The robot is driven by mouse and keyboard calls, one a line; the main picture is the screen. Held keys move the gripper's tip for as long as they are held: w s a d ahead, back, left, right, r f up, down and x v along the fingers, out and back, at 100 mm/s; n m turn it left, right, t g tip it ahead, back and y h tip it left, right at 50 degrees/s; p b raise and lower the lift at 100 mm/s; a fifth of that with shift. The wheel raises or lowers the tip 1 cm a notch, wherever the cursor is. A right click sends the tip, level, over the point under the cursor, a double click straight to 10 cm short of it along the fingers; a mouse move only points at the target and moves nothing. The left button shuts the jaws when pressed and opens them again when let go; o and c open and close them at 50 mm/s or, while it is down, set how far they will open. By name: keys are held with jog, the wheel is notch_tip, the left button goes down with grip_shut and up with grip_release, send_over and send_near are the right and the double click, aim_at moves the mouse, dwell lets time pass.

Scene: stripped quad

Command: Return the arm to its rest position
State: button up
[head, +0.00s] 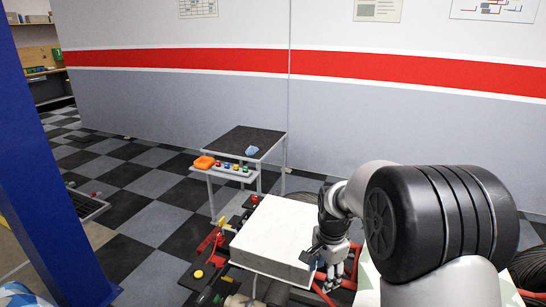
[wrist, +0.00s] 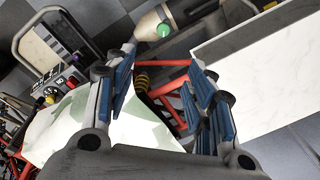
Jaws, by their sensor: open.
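My arm (head: 415,220) reaches in from the lower right in the head view, bent, with its large dark joint close to the camera. My gripper (head: 331,278) hangs downward at the right end of a white box-like block, and I cannot tell whether it touches it. In the wrist view my gripper (wrist: 163,88) is open, its blue-padded fingers spread apart. Nothing is held between them. Red frame tubes, a yellow-black spring and a white and pale green panel (wrist: 105,115) show behind and between the fingers.
The white block (head: 275,225) lies on the stripped quad, with red tubes (head: 215,240) around it. A blue post (head: 45,150) stands left.

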jog(key=s+r+n+t, duration=0.2)
jog(key=s+r+n, duration=0.4)
jog(key=s+r, duration=0.8)
jog(key=s+r+n+t, duration=0.1)
jog(key=s+n, duration=0.6)
jog(key=s, duration=0.9)
jog(key=shift+r, duration=0.55)
